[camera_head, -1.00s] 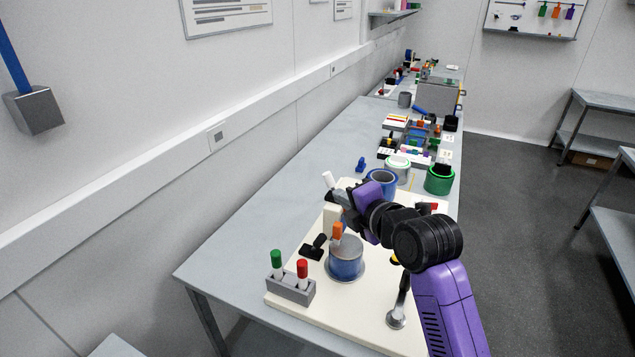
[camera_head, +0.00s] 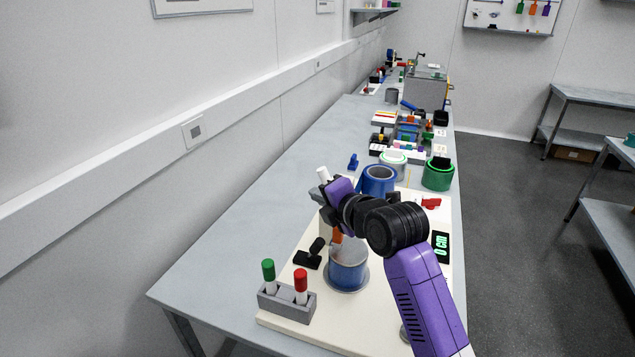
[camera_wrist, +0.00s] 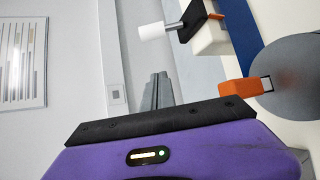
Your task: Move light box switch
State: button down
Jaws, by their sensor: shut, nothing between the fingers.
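A small black rocker-like piece with a raised lever (camera_head: 310,254) lies on the cream board (camera_head: 284,336); I cannot tell for sure whether it is the light box switch. A white knob on a short rod (camera_head: 322,174) stands beyond my gripper (camera_head: 316,195); the knob also shows at the top of the wrist view (camera_wrist: 152,31), joined to a black block (camera_wrist: 192,20). My gripper is shut and empty, held above the board. Its grey fingers (camera_wrist: 156,92) point toward the knob's side and appear apart from it. No light box is clearly recognisable.
A blue-grey cup (camera_head: 347,270) holding an orange-topped piece (camera_head: 337,235) stands just below my gripper. A grey holder (camera_head: 287,303) carries green and red-capped pieces. A dark display (camera_head: 441,246) is right of my arm. The table's left side is clear.

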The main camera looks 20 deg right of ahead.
jog(key=p+x, duration=0.1)
jog(key=x, duration=0.7)
jog(key=shift+s+d+r+p, duration=0.1)
jog(key=shift+d+r+p, duration=0.2)
jog(key=shift+d, duration=0.35)
jog(key=shift+w+d+r+p, duration=0.15)
jog(key=shift+d+p, duration=0.15)
jog(key=shift+d, duration=0.3)
jog(key=shift+s+d+r+p, duration=0.15)
jog(key=shift+d+r+p, duration=0.15)
jog(key=shift+d, duration=0.35)
jog(key=shift+d+f+b, duration=0.1)
jog(key=shift+f+b, duration=0.05)
jog(key=shift+b, duration=0.5)
